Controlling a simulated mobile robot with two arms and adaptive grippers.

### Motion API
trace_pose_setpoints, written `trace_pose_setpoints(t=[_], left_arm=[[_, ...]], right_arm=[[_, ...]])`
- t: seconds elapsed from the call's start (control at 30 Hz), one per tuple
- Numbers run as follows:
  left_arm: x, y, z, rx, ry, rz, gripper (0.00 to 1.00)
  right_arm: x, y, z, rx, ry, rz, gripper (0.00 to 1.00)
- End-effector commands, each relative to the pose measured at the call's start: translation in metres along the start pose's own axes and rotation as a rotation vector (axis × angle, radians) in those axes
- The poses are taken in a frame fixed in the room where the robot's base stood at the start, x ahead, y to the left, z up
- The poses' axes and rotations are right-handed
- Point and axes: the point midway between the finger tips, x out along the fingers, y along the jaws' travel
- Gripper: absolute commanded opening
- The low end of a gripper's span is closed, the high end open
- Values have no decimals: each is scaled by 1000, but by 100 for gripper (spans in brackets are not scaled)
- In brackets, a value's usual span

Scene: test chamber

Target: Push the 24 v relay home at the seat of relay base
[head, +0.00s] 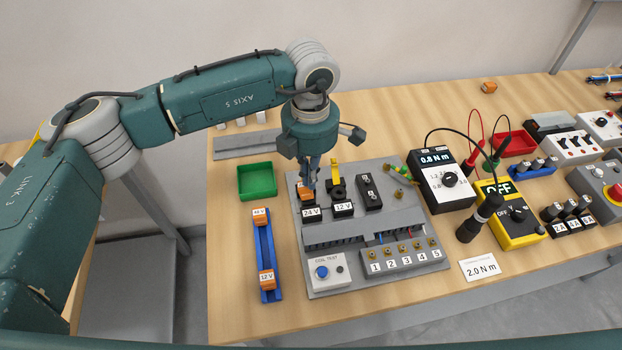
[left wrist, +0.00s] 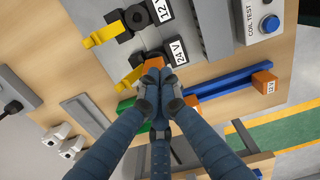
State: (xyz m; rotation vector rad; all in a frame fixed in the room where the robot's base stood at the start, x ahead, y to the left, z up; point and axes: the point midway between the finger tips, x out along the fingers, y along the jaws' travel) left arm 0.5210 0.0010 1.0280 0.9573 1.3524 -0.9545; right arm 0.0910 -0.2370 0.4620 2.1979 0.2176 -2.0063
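An orange relay (head: 306,194) sits at the relay base labelled 24 V (head: 310,212), at the back left of the grey panel. In the left wrist view the orange relay (left wrist: 152,61) shows just beyond my fingertips, beside the 24V label (left wrist: 178,51). My left gripper (head: 310,178) points down over it, and its fingertips (left wrist: 153,75) look closed together at the relay's top. I cannot tell whether they touch it or how deep it sits. A yellow lever (left wrist: 131,78) stands beside this base. My right gripper is not in view.
A 12 V base (head: 343,209) with a raised yellow lever (head: 335,172) stands just right. A blue rail (head: 265,248) with two orange relays and a green tray (head: 256,181) lie to the left. A torque meter (head: 441,181) and a yellow meter (head: 511,214) stand right.

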Motion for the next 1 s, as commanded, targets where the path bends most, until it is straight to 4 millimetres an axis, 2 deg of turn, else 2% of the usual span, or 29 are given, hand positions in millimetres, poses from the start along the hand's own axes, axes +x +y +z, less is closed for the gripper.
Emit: trace_pose_setpoints(t=[0.33,0.7,0.83,1.0], left_arm=[[-25,0,1,0,-3,1,0],[-99,1,1,0,-3,1,0],[-118,1,1,0,-3,1,0],[-130,0,0,0,0,-2,0]], right_arm=[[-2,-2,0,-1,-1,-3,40],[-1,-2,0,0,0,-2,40],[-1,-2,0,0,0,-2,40],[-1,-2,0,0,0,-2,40]])
